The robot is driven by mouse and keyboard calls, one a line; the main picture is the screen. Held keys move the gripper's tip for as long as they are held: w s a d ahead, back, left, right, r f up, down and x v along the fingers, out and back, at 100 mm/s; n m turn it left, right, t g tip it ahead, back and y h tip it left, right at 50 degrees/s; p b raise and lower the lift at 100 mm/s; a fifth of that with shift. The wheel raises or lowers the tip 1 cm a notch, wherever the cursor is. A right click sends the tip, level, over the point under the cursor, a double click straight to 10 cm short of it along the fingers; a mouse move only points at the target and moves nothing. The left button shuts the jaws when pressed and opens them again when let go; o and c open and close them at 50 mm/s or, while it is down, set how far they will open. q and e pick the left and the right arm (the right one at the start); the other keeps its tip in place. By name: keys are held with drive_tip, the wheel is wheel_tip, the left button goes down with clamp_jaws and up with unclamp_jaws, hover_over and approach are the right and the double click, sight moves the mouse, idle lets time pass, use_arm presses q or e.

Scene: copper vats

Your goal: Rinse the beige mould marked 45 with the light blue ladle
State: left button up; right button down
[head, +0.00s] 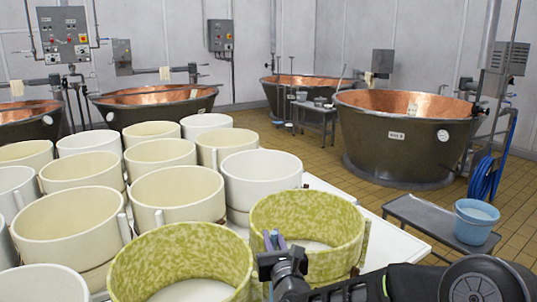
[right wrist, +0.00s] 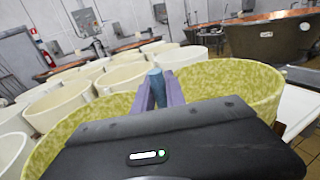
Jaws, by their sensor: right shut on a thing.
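My right gripper (head: 274,242) is at the near edge of the moulds, in front of and between two green-mottled moulds (head: 183,252) (head: 305,215). Its purple fingers are shut on a light blue stub, which looks like the ladle's handle (right wrist: 156,82). The ladle's bowl is hidden. Several beige and cream moulds (head: 178,190) stand in rows behind and to the left. No number is readable on them, so I cannot tell which one is marked 45. My left gripper is out of view.
The moulds crowd a white table (head: 400,245); its right edge is bare. A light blue bucket (head: 475,228) stands on a low grey bench (head: 425,215) at the right. Copper vats (head: 405,150) stand behind. Tiled floor (head: 340,180) separates the table from the right vat.

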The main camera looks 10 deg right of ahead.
drive_tip(key=w+r+y, duration=0.1)
drive_tip(key=r, duration=1.1)
drive_tip(key=w+r+n+y+b, duration=0.1)
drive_tip(key=w+r, duration=0.1)
drive_tip(key=r, duration=1)
drive_tip(key=shift+w+n+y+b, duration=0.25)
drive_tip(key=shift+n+y+b, duration=0.05)
